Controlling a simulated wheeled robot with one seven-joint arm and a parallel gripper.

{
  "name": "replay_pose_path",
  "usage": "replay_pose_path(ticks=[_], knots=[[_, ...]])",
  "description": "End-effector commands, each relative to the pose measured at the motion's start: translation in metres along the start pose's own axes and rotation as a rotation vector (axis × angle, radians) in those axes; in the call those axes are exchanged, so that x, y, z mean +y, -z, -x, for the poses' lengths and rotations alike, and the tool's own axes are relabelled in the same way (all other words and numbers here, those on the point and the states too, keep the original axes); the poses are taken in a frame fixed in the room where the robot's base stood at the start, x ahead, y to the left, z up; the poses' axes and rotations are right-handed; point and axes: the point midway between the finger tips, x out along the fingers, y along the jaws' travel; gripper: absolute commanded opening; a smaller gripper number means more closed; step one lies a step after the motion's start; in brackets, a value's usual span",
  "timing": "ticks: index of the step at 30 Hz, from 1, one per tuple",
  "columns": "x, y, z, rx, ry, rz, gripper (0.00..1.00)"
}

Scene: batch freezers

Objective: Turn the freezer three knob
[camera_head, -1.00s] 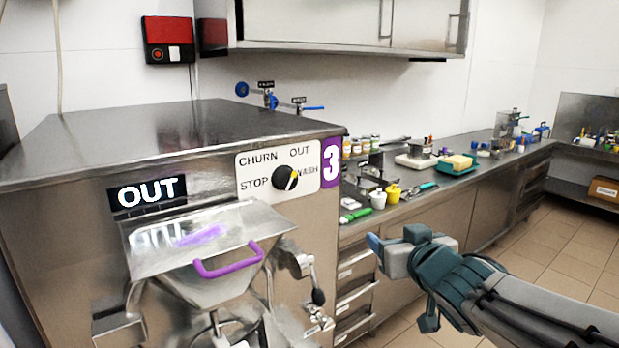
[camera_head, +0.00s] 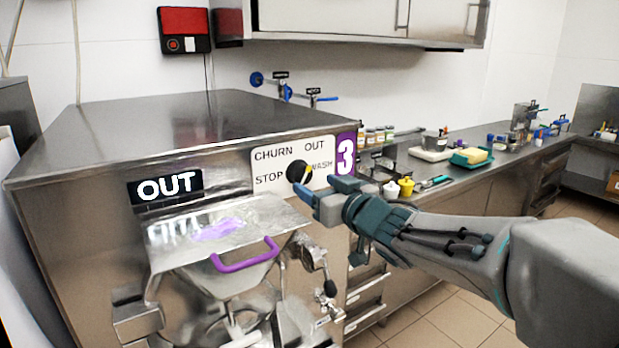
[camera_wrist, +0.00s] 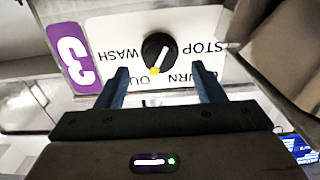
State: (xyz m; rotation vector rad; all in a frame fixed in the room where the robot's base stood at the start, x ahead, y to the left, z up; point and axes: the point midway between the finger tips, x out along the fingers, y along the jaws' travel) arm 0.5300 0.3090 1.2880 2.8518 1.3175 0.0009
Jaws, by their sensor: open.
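The freezer three knob (camera_head: 299,172) is a round black dial with a pale pointer and a yellow mark, on a white plate (camera_head: 265,160) marked CHURN, OUT, STOP and WASH. In the wrist view the plate is upside down; the knob (camera_wrist: 159,53) sits between and beyond the fingertips, its yellow mark towards the OUT and CHURN side. My gripper (camera_head: 318,187) is open and empty, in front of the plate at the knob's lower right. Its blue fingers also show in the wrist view (camera_wrist: 159,72), spread wider than the knob. No contact is visible.
A purple number 3 label (camera_head: 346,154) is right of the plate. An OUT display (camera_head: 166,187) and a hopper with a purple handle (camera_head: 245,258) are on the freezer front. A counter with a yellow cup (camera_head: 406,187) and other small items runs behind my arm.

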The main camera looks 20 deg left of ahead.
Motion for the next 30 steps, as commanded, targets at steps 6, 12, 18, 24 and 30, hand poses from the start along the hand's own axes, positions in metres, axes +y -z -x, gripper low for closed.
replay_pose_path(ticks=[6, 12, 18, 24, 30], knots=[[0.000, 0.001, -0.032, -0.001, 0.000, -0.001, 0.62], [0.000, 0.000, -0.044, 0.000, -0.001, 0.000, 0.62], [0.000, 0.000, -0.046, 0.000, -0.002, 0.000, 0.62], [0.000, 0.000, -0.046, 0.000, -0.002, 0.000, 0.35], [0.000, 0.000, -0.045, 0.000, -0.001, 0.001, 0.18]])
